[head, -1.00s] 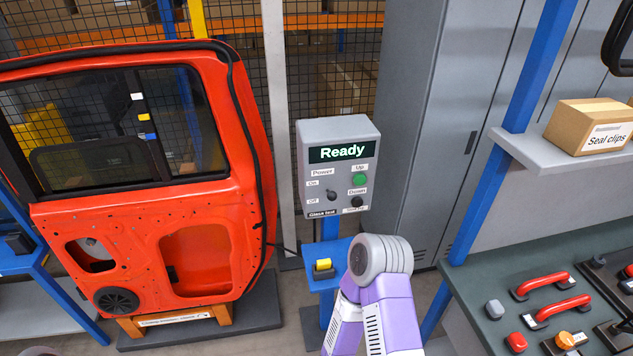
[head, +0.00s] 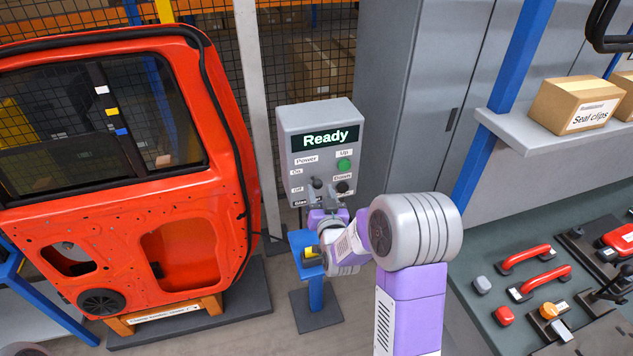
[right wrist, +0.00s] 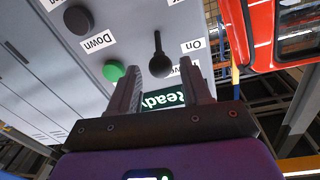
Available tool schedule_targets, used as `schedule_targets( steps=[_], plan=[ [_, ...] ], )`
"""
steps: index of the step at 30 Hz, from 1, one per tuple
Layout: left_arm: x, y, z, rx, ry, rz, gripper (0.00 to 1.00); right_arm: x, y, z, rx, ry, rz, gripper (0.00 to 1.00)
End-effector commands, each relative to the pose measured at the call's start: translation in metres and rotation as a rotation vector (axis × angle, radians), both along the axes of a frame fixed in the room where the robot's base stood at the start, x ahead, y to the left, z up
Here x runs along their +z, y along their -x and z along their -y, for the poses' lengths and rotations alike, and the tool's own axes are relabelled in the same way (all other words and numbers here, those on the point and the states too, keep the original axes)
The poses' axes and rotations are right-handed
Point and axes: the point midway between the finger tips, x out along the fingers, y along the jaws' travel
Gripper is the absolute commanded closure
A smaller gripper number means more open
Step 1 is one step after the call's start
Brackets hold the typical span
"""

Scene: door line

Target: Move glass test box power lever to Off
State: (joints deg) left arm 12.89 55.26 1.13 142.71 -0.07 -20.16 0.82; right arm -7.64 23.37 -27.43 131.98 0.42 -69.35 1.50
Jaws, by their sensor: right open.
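The glass test box (head: 285,140) is a grey box on a post with a lit display reading "Ready". Its power lever (right wrist: 160,66) is black with a rounded end, beside the "On" label in the upside-down right wrist view. In the head view the lever (head: 317,183) shows just above my fingers. My right gripper (head: 326,196) is in front of the lower panel. In the right wrist view its two fingers (right wrist: 164,78) are apart, with the lever's end between their tips; contact cannot be told. The "Off" label (head: 297,190) shows in the head view. My left gripper is out of view.
The green Up button (head: 344,164) and black Down button (head: 342,187) are close right of the lever. A red car door (head: 100,215) stands left. A workbench (head: 470,255) with red handles and a shelf with a box (head: 577,103) are right.

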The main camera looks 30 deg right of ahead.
Motion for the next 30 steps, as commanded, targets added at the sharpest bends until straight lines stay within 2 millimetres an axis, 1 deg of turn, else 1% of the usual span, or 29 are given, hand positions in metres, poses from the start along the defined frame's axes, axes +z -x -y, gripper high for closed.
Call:
schedule_targets(
  steps=[1, 3, 9, 13, 20, 21, 26, 30],
  plan=[
    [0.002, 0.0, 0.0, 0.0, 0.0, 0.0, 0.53, 0.0, -0.008, 0.003, 0.0, 0.002, -0.001, 0.52],
    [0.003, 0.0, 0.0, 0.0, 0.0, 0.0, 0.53, 0.0, -0.018, 0.006, 0.0, 0.001, -0.002, 0.52],
    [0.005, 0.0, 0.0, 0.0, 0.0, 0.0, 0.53, -0.001, -0.039, 0.013, -0.001, -0.001, -0.002, 0.52],
    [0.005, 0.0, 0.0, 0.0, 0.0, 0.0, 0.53, -0.001, -0.044, 0.015, 0.001, -0.001, -0.004, 0.52],
    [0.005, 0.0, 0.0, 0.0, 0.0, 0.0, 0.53, -0.001, -0.045, 0.015, 0.001, -0.002, -0.003, 0.52],
    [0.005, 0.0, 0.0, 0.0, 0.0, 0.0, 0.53, -0.001, -0.045, 0.015, 0.001, -0.002, -0.003, 0.53],
    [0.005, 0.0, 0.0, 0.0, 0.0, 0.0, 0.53, -0.001, -0.045, 0.015, 0.001, -0.002, -0.003, 0.78],
    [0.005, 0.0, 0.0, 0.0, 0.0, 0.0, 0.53, -0.001, -0.045, 0.015, 0.001, -0.002, -0.003, 0.99]
  ],
)
